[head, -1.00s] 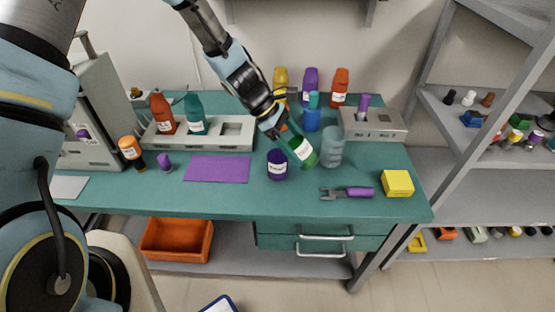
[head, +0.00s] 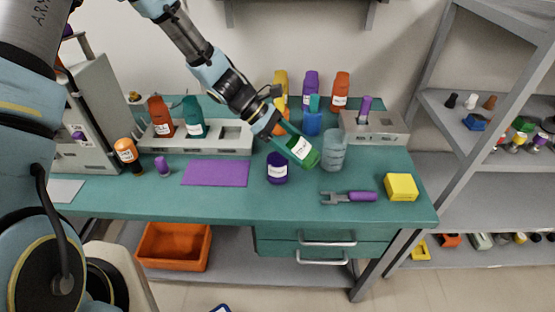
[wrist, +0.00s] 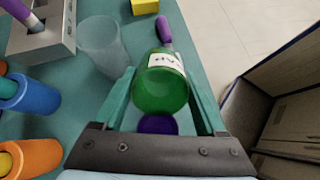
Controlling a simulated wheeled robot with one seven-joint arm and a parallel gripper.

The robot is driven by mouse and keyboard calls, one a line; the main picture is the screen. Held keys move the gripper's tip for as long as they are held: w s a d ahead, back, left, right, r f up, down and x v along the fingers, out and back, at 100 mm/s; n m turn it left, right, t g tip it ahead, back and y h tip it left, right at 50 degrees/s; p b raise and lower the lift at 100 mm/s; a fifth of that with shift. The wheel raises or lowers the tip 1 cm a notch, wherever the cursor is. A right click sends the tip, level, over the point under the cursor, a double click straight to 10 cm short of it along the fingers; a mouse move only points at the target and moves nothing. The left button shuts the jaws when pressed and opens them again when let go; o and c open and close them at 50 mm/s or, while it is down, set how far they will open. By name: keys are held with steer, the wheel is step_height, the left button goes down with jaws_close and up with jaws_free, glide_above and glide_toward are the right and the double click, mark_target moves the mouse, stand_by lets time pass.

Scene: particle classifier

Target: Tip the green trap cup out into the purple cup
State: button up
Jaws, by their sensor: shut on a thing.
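The green trap cup (head: 303,152) has a white label and is held tilted in my gripper (head: 291,144), its lower end pointing right and down. In the wrist view the green cup (wrist: 162,84) sits between the two teal fingers. The purple cup (head: 277,168) with a white label stands upright on the bench, just left of and below the green cup. In the wrist view only part of the purple cup (wrist: 158,125) shows beneath the green one. I cannot see what is inside either cup.
A clear beaker (head: 333,150) stands close to the right of the green cup. A purple mat (head: 215,172) lies left of the purple cup. A blue cup (head: 312,123) stands behind.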

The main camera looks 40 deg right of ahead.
steer(key=shift+w+a+r+g+h+b, duration=0.15)
steer(key=shift+r+g+h+b, duration=0.15)
steer(key=shift+g+h+b, duration=0.5)
steer(key=shift+w+r+g+h+b, duration=0.1)
steer(key=shift+r+g+h+b, duration=0.25)
steer(key=shift+g+b, duration=0.85)
stand_by(0.8)
steer(key=shift+w+a+r+g+h+b, duration=0.1)
steer(key=shift+w+a+g+h+b, duration=0.25)
steer(key=shift+w+g+h+b, duration=0.25)
stand_by(0.5)
steer(key=shift+w+a+r+g+h+b, duration=0.1)
steer(key=shift+w+a+g+h+b, duration=0.05)
steer(key=shift+g+h+b, duration=0.45)
steer(key=shift+w+a+r+g+h+b, duration=0.2)
steer(key=shift+g+h+b, duration=0.2)
steer(key=shift+g, duration=0.25)
steer(key=shift+w+a+r+g+h+b, duration=0.1)
steer(key=shift+w+g+h+b, duration=0.05)
steer(key=shift+g+h+b, duration=0.4)
stand_by(2.3)
